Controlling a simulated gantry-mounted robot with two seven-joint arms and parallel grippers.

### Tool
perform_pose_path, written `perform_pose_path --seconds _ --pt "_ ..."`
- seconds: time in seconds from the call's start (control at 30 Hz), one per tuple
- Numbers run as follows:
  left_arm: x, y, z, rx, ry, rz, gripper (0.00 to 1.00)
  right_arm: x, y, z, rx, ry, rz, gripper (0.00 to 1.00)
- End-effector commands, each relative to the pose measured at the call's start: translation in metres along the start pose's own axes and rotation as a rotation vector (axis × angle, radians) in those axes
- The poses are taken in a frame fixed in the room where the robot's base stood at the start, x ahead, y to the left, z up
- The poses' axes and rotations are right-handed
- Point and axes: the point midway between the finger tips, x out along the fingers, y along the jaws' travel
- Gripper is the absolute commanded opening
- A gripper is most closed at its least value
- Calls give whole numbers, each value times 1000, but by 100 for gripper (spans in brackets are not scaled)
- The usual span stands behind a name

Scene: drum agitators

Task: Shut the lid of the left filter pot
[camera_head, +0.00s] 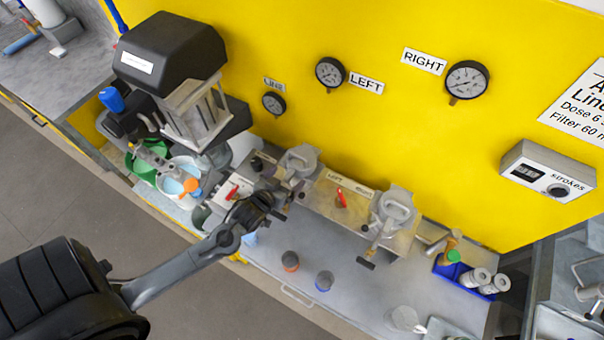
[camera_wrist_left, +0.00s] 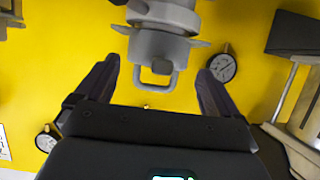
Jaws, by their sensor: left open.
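The left filter pot (camera_head: 296,178) is a grey metal pot on a bench plate by the yellow wall. Its round grey lid (camera_head: 300,156) is at its top; I cannot tell whether it is fully seated. In the left wrist view, which looks upside down, the pot (camera_wrist_left: 165,18) has a U-shaped handle (camera_wrist_left: 155,76) between my fingers, apart from both. My left gripper (camera_head: 270,205) is open in front of the pot; it also shows in the wrist view (camera_wrist_left: 153,88). My right gripper is not in view.
The right filter pot (camera_head: 392,212) stands to the right, with a red-handled valve (camera_head: 341,198) between the pots. A black-topped machine (camera_head: 172,50) rises at left. Gauges (camera_head: 330,73) hang on the wall. Two small knobs (camera_head: 290,260) (camera_head: 324,280) sit on the bench front.

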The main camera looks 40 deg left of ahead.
Motion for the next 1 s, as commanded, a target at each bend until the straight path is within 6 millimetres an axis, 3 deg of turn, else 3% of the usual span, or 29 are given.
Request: perform_pose_path --seconds 0.27,0.7,1.0 --pt "-9 0 -2 -1 -1 0 96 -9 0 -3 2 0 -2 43" --pt "-59 0 -3 -1 -2 0 96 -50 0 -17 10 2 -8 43" --pt "-70 0 0 0 0 0 96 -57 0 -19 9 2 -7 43"
